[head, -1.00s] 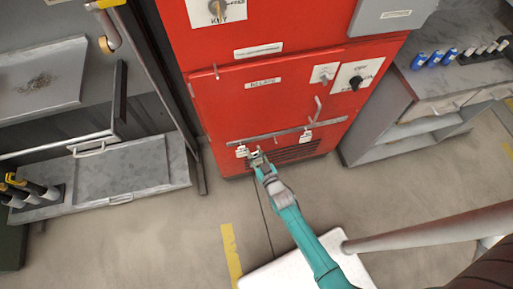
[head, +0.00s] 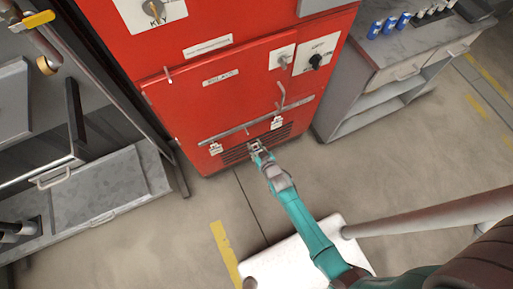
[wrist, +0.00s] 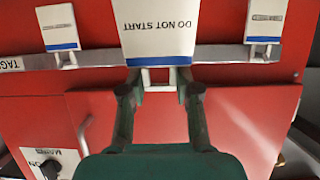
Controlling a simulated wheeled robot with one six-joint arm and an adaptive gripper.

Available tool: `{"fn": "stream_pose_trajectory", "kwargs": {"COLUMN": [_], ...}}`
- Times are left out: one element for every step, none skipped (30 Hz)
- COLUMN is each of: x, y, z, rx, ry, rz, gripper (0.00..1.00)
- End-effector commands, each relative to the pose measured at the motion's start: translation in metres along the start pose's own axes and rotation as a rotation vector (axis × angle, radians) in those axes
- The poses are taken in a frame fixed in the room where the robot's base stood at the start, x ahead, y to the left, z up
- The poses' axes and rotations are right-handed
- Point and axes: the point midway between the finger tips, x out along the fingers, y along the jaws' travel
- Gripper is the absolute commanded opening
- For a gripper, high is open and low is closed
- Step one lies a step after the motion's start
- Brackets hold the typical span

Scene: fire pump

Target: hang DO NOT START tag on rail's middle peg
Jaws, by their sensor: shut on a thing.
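My gripper (wrist: 160,90) is shut on the white DO NOT START tag (wrist: 157,30), which has a blue edge and reads upside down in the wrist view. In the head view my gripper (head: 256,147) is at the lower front of the red cabinet, between two hanging tags. The grey rail (wrist: 225,54) runs behind the held tag; it also shows in the head view (head: 225,134). The rail's middle peg is hidden behind the held tag in the wrist view. I cannot tell whether tag and peg touch.
One white tag (wrist: 57,27) hangs on the rail at the left and another (wrist: 266,20) at the right in the wrist view. The red cabinet (head: 180,110) has a handle (head: 281,96) above the rail. A grey bench (head: 372,90) stands at right.

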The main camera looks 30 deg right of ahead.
Motion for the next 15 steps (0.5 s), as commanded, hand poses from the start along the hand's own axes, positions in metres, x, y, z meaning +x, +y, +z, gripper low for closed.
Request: {"fn": "stream_pose_trajectory", "kwargs": {"x": [0.003, 0.005, 0.007, 0.008, 0.01, 0.011, 0.013, 0.014, 0.016, 0.018, 0.019, 0.021, 0.023, 0.024, 0.026], "y": [0.0, 0.0, 0.0, 0.0, 0.0, 0.0, 0.0, 0.0, 0.0, 0.0, 0.0, 0.0, 0.0, 0.0, 0.0], "z": [-0.001, -0.002, -0.003, -0.004, -0.004, -0.004, -0.005, -0.005, -0.005, -0.006, -0.007, -0.008, -0.008, -0.009, -0.009], "rx": [0.0, 0.0, 0.0, 0.0, 0.0, 0.0, 0.0, 0.0, 0.0, 0.0, 0.0, 0.0, 0.0, 0.0, 0.0], "ry": [0.001, 0.001, 0.002, 0.002, 0.002, 0.002, 0.001, 0.001, 0.001, 0.001, 0.001, 0.002, 0.002, 0.002, 0.001], "rz": [0.0, 0.0, 0.0, 0.0, 0.0, 0.0, 0.0, 0.0, 0.0, 0.0, 0.0, 0.0, 0.0, 0.0, 0.0], "gripper": [0.08, 0.08, 0.08, 0.08, 0.08, 0.08, 0.08, 0.08, 0.08, 0.08, 0.08, 0.08, 0.08, 0.08, 0.08]}}
